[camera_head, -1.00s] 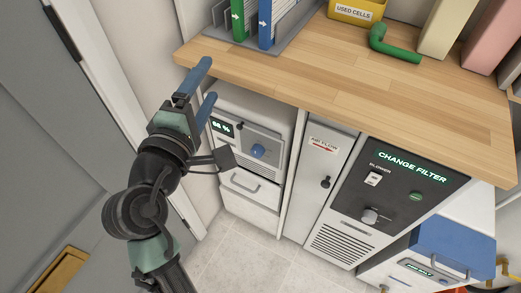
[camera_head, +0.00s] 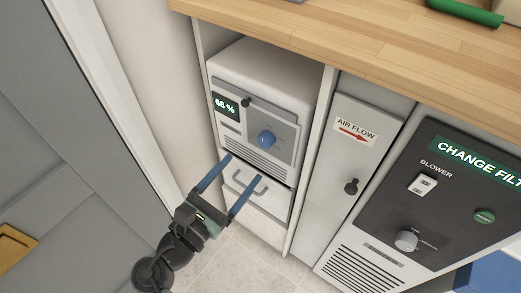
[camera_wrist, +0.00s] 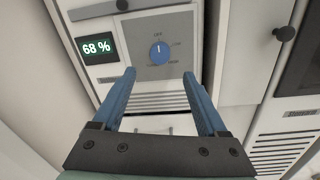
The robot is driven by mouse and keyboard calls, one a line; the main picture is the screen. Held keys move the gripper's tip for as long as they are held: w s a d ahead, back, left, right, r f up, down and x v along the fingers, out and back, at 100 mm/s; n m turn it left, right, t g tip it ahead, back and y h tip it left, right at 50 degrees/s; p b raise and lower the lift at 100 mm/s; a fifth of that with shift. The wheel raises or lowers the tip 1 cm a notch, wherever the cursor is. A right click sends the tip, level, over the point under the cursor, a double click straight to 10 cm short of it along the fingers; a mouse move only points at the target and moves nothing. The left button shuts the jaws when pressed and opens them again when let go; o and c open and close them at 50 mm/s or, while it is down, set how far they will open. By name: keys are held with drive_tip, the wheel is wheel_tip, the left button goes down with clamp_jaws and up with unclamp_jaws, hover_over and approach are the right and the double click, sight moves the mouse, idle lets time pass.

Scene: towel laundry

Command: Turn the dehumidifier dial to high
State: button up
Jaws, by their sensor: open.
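The dehumidifier (camera_head: 262,85) is a white box in the cabinet under the wooden counter, with a lit display (camera_head: 226,106) reading 68 %. Its blue dial (camera_head: 266,138) sits on a grey panel. In the wrist view the dial (camera_wrist: 159,52) has its white mark pointing up, near "OFF"; other labels stand to its right and below, too small to read surely. My gripper (camera_head: 240,178) is open and empty, below and in front of the dial, apart from it. In the wrist view the blue fingers (camera_wrist: 160,75) point towards the panel, one on each side below the dial.
A drawer with a handle (camera_head: 250,184) lies below the dehumidifier. To the right are an "AIR FLOW" door with a black knob (camera_head: 351,187) and a dark blower panel with a grey knob (camera_head: 406,240). The wooden counter (camera_head: 350,50) overhangs above. A wall and grey door stand left.

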sight(263, 144)
drive_tip(key=b+x, duration=0.2)
drive_tip(key=x, duration=0.6)
drive_tip(key=shift+w+d, duration=0.1)
drive_tip(key=shift+w, duration=0.1)
clamp_jaws()
